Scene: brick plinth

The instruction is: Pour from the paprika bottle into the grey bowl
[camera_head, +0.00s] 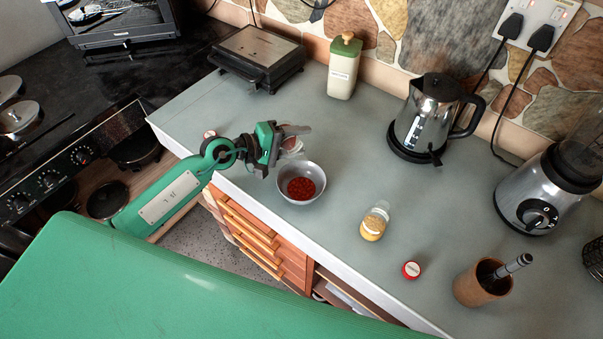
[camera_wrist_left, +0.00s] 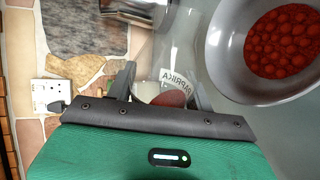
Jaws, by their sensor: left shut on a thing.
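The grey bowl (camera_head: 303,170) stands on the worktop with red contents in its bottom. In the left wrist view the bowl (camera_wrist_left: 229,62) is at upper right. My left gripper (camera_head: 291,136) is just behind and left of the bowl, shut on the paprika bottle (camera_head: 292,147). The bottle is clear, with a white PAPRIKA label and a patch of red inside; it also shows between the fingers in the left wrist view (camera_wrist_left: 180,75). The fingers partly hide it, and its exact tilt is hard to tell. My right gripper is not in view.
A kettle (camera_head: 424,118), a blender (camera_head: 535,190), a green-topped container (camera_head: 344,68) and a brown pot (camera_head: 481,287) stand farther off. Another small lid (camera_head: 209,134) lies behind my left arm.

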